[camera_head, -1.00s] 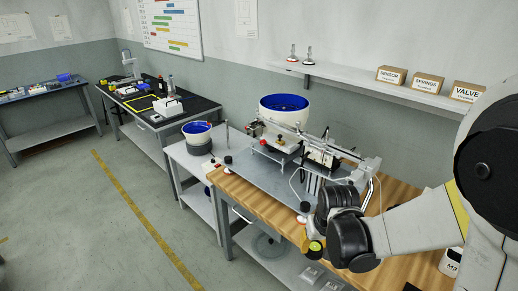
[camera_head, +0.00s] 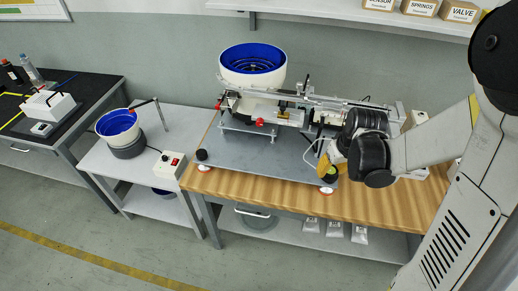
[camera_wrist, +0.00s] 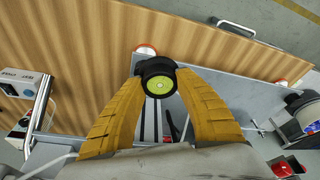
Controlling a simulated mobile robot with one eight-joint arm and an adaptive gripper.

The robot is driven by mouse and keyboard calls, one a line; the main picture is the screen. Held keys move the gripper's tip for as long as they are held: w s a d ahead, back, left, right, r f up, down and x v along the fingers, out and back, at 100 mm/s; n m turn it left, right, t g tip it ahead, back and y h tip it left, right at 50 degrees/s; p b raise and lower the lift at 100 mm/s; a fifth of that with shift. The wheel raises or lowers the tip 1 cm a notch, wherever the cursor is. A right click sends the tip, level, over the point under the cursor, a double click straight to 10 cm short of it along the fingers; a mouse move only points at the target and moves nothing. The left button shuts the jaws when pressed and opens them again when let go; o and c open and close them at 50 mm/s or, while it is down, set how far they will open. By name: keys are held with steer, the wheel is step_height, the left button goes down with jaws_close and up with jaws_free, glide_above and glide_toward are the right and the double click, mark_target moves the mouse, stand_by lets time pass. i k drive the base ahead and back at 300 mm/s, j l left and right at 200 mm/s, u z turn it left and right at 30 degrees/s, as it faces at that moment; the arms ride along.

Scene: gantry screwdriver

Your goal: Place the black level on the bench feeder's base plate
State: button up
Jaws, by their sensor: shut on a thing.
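The black level (camera_wrist: 158,84) is a small round black body with a yellow-green vial face. In the wrist view my gripper (camera_wrist: 160,92) has its two yellow fingers on either side of it, shut on it. The head view shows my gripper (camera_head: 331,165) at the front right corner of the feeder's grey base plate (camera_head: 250,160), with the level (camera_head: 328,172) partly hidden by the fingers. The plate also shows in the wrist view (camera_wrist: 220,83). I cannot tell whether the level touches the plate.
Orange and white feet (camera_head: 203,167) support the plate's front corners; one shows just beyond the level in the wrist view (camera_wrist: 145,50). The feeder's rail (camera_head: 310,100) and blue-lined bowl (camera_head: 252,65) stand behind. A red-switch box (camera_head: 169,166) is at left. The plate's front left is clear.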

mark_target(271, 164)
steer(key=i+j+z, duration=0.1)
steer(key=j+z, duration=0.2)
steer(key=j, duration=0.35)
steer(key=j+z, duration=0.3)
steer(key=j, duration=0.35)
